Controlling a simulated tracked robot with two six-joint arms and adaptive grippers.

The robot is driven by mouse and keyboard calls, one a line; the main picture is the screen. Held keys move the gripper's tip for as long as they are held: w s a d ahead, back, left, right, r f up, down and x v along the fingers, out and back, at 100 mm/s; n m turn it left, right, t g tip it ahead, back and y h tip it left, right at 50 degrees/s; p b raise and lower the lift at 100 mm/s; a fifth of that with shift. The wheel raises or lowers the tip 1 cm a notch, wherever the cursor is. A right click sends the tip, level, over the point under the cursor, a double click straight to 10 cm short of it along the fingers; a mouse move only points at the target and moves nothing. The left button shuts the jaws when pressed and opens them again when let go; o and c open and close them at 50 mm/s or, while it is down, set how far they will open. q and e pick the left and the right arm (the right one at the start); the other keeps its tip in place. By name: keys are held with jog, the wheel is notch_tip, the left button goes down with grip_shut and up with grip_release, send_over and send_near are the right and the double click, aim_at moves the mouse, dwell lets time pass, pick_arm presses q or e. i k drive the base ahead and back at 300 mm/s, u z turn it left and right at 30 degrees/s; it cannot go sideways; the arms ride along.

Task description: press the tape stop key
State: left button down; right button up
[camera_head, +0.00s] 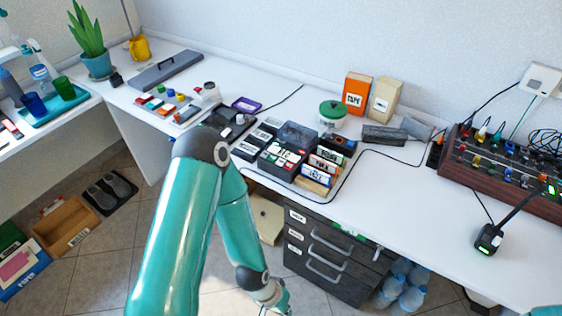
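A dark tape machine (297,134) with a smoky lid sits on the white desk near its front edge, left of centre. A row of small keys (283,157) runs along its front, mostly white with some red and green. The key labels are too small to read, so I cannot tell which is stop. My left arm rises in front of the desk and bends back down. Its gripper (277,307) hangs low at the bottom edge, well below and in front of the machine, partly cut off. My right gripper is out of view.
Cassettes (325,168) stand right of the machine. A black device (227,121) and a purple dish (246,104) lie left of it. A green-lidded jar (332,113) stands behind. A drawer unit (329,262) is under the desk. A mixer (508,175) is at right.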

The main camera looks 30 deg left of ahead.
aim_at(280, 163)
jog(key=u, duration=1.65)
jog(key=i, duration=0.1)
jog(key=z, duration=3.05)
jog(key=k, duration=0.65)
jog(key=u, duration=3.45)
jog(key=k, duration=0.1)
jog(key=z, duration=1.65)
jog(key=i, duration=0.7)
jog(key=u, duration=0.1)
